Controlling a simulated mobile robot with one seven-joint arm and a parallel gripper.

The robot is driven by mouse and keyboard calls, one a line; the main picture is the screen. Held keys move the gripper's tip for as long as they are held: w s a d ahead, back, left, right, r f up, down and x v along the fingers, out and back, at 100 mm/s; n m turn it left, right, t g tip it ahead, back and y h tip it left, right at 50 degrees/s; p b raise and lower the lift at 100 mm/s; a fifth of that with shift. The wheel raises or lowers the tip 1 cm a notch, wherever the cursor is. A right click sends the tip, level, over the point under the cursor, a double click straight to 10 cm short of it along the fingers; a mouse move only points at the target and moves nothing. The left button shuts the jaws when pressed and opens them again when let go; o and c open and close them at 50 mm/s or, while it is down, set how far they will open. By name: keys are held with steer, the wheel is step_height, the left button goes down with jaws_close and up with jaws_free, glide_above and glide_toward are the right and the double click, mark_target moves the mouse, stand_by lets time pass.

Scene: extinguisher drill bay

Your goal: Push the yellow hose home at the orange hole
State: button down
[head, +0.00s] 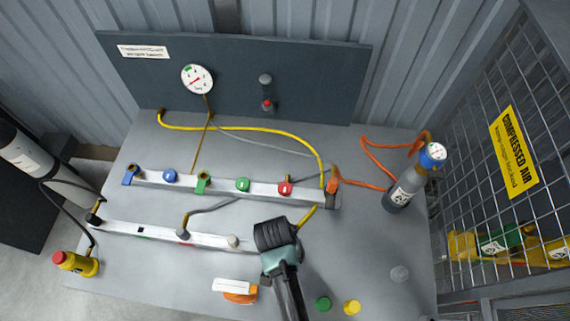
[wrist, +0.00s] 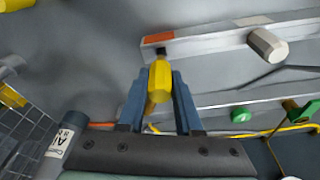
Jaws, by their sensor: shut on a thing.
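My gripper (wrist: 158,95) is shut on the yellow plug (wrist: 159,80) at the end of the yellow hose. The plug's dark tip points at the front rail (wrist: 200,42), by an orange mark (wrist: 159,38) near the rail's end. The tip seems to meet the rail there; I cannot tell how deep it sits, and the hole itself is covered. In the head view my gripper (head: 280,262) hides the plug and that rail end. The yellow hose (head: 306,217) runs from my gripper past the back rail to the dark panel.
The back rail (head: 220,187) carries several coloured fittings. A white knob (head: 233,241) and a grey plug (head: 183,233) stand on the front rail. An orange-and-white block (head: 238,291), a green cap (head: 323,303) and a yellow cap (head: 352,307) lie in front. A gas cylinder (head: 404,188) stands at right.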

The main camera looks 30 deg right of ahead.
steer(key=shift+f, duration=0.2)
steer(key=shift+b+x, duration=0.9)
steer(key=shift+x, duration=0.05)
steer(key=shift+s+a+f+b, duration=0.1)
steer(key=shift+f+b, duration=0.3)
steer(key=shift+f, duration=0.4)
stand_by(1.0)
steer(key=c, duration=0.5)
jaws_free()
steer(key=shift+r, duration=0.1)
